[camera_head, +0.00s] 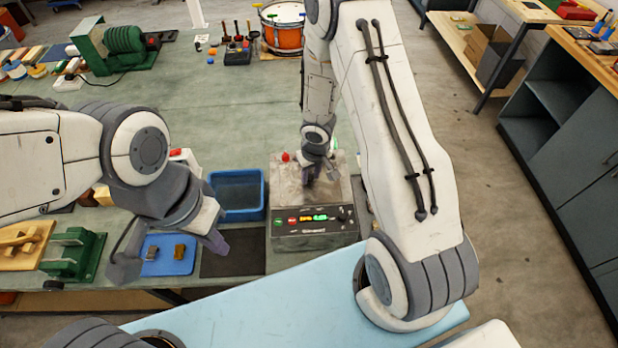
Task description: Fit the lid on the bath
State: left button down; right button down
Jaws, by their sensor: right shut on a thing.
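The bath (318,229) is a grey metal box with a lit front panel and a dark knob, standing at the front edge of the bench. A flat grey lid (290,190) shows at its top; I cannot tell whether it is fully seated. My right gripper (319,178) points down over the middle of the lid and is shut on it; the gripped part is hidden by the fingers. My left gripper (168,252) is open and empty, its fingers wide apart above a blue mat (183,262), left of the bath.
A blue bin (237,193) stands just left of the bath, with a dark mat (232,258) in front of it. A green vise-like tool (75,257) is at the left. A green motor unit (118,45) and an orange drum (284,30) stand farther back. The bench middle is clear.

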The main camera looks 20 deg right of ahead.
jog(key=shift+f, duration=0.1)
jog(key=c, duration=0.6)
grip_release()
notch_tip(320, 180, up, 8)
jog(key=s+p, duration=0.1)
jog(key=p, duration=0.5)
notch_tip(320, 180, up, 8)
jog(key=n+h, duration=0.1)
send_over(312, 186)
jog(key=a, duration=0.4)
jog(key=s+a+r+n, duration=0.2)
jog(key=s+a+r, duration=0.2)
jog(key=s+r, duration=0.3)
jog(key=s+a+r+n+g+y, duration=0.1)
jog(key=s+a+r, duration=0.2)
jog(key=s, duration=0.5)
jog(key=s+a+r+n, duration=0.2)
jog(key=s+a+r, duration=0.1)
jog(key=s+r, duration=0.3)
jog(key=shift+s+a+r+g+y, duration=0.15)
jog(key=shift+s+a+g+y, duration=0.2)
jog(key=shift+s, duration=0.55)
